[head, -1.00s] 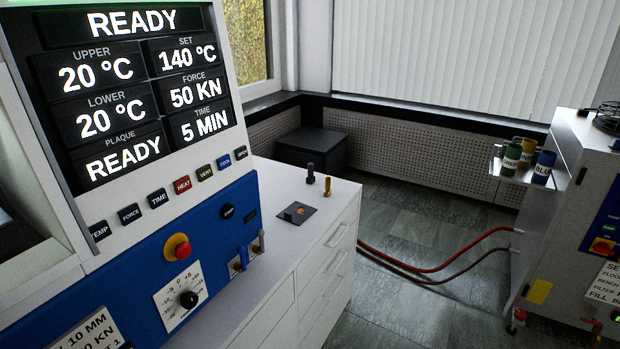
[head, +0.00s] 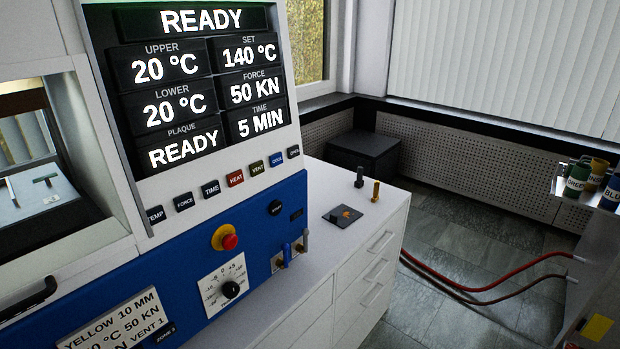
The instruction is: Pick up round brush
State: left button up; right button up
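I cannot make out a round brush for certain in the head view. A small dark upright piece (head: 359,177) and a small brass upright piece (head: 375,191) stand on the white bench top. Inside the opening at the far left, a small green-topped piece (head: 45,179) shows, too small to identify. Neither of my grippers is in view.
The press panel (head: 190,240) with its READY display fills the left. A white drawer cabinet (head: 350,290) stands beside it. Red and brown hoses (head: 480,290) cross the floor to a machine at right. Labelled containers (head: 590,178) sit on its shelf. Grey floor (head: 470,240) lies between.

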aim_at(359, 183)
jog(key=i+l+u, duration=0.15)
jog(key=u, duration=0.25)
jog(key=i+l+u, duration=0.1)
jog(key=l+u, duration=0.3)
jog(key=i+l+u, duration=0.1)
jog(key=u, duration=0.3)
jog(key=i+l+u, duration=0.1)
jog(key=l+u, duration=0.15)
jog(key=l, duration=0.8)
jog(key=l+u, duration=0.25)
jog(key=l, duration=0.8)
jog(key=l+u, duration=0.25)
jog(key=l, duration=1.35)
jog(key=k+l, duration=0.15)
jog(key=l, duration=0.4)
